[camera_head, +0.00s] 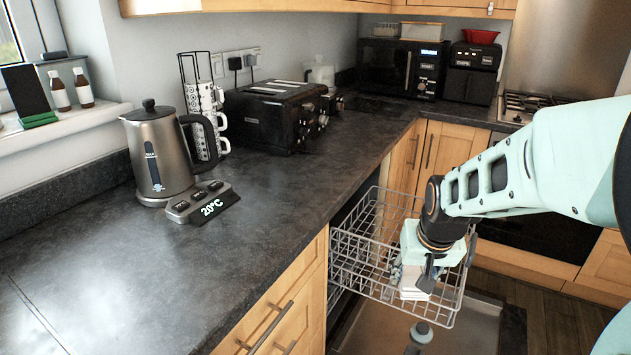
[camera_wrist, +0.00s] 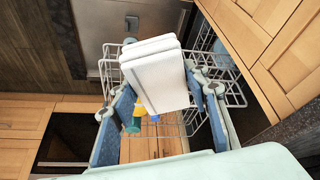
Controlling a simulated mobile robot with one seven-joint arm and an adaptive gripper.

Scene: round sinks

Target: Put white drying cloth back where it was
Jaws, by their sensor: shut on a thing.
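The white drying cloth (camera_wrist: 153,72) shows in the wrist view as a folded, block-like white bundle between the two fingers of my gripper (camera_wrist: 160,90). My gripper is shut on it. In the head view my gripper (camera_head: 416,268) points down over the pulled-out wire rack, and part of the white cloth (camera_head: 413,288) shows below it. The fingers and the rack wires partly hide the cloth there. I cannot tell whether the cloth touches the rack.
The wire dishwasher rack (camera_head: 345,262) stands out above the lowered dishwasher door (camera_head: 470,325). The dark worktop (camera_head: 110,270) is to the left, with a kettle (camera_head: 158,160), temperature display base (camera_head: 203,203), mug stack (camera_head: 203,105) and toaster (camera_head: 262,115). Its front area is clear.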

